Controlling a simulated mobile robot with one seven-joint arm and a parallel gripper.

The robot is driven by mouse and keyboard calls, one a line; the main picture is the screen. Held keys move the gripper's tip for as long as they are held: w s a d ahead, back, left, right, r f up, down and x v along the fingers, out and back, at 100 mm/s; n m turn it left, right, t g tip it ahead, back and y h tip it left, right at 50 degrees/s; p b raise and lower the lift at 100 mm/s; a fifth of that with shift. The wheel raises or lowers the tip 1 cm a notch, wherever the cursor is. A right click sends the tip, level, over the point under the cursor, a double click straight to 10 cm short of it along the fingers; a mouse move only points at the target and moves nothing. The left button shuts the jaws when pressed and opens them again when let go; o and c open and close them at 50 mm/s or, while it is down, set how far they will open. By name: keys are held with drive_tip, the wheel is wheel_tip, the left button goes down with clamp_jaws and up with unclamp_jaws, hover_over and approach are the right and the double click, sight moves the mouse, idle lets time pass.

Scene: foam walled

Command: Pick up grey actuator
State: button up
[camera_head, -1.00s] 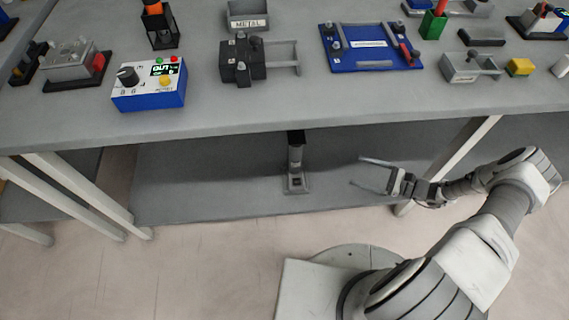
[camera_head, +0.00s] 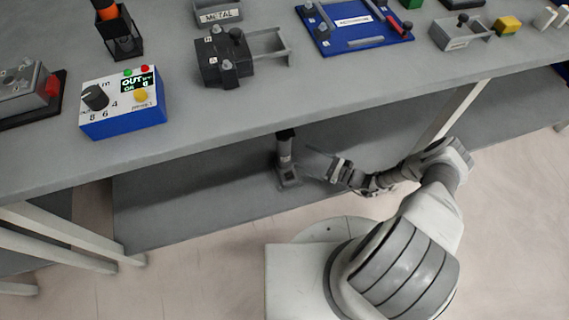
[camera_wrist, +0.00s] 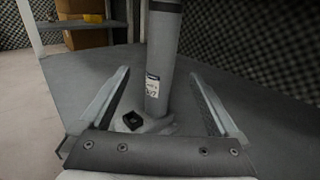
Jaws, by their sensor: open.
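A grey cylindrical actuator (camera_head: 285,155) stands upright on the lower shelf beneath the table's front edge. In the wrist view its grey column (camera_wrist: 161,65) carries a white and blue label and rises from a wider foot with a dark square part. Its top is cut off there. My gripper (camera_head: 308,162) is at the actuator's right side, reaching in under the table. In the wrist view my gripper (camera_wrist: 160,78) is open, with one finger to each side of the column and visible gaps. The fingers appear blurred against the actuator in the head view.
The grey tabletop (camera_head: 300,95) overhangs the lower shelf (camera_head: 190,205). A pale table leg (camera_head: 450,115) stands to the right of my gripper. On top are a blue control box (camera_head: 125,105), a dark clamp device (camera_head: 222,60) and a blue plate (camera_head: 355,25).

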sight(279, 145)
drive_tip(key=b+x, duration=0.1)
drive_tip(key=x, duration=0.2)
drive_tip(key=b+x, duration=0.1)
drive_tip(key=x, duration=0.3)
drive_tip(key=b+x, duration=0.1)
drive_tip(key=x, duration=0.3)
drive_tip(key=shift+w+a+f, duration=0.1)
drive_tip(key=shift+f, duration=0.2)
drive_tip(key=shift+w+a+r, duration=0.1)
drive_tip(key=shift+w+a, duration=0.1)
drive_tip(key=shift+a, duration=0.15)
clamp_jaws()
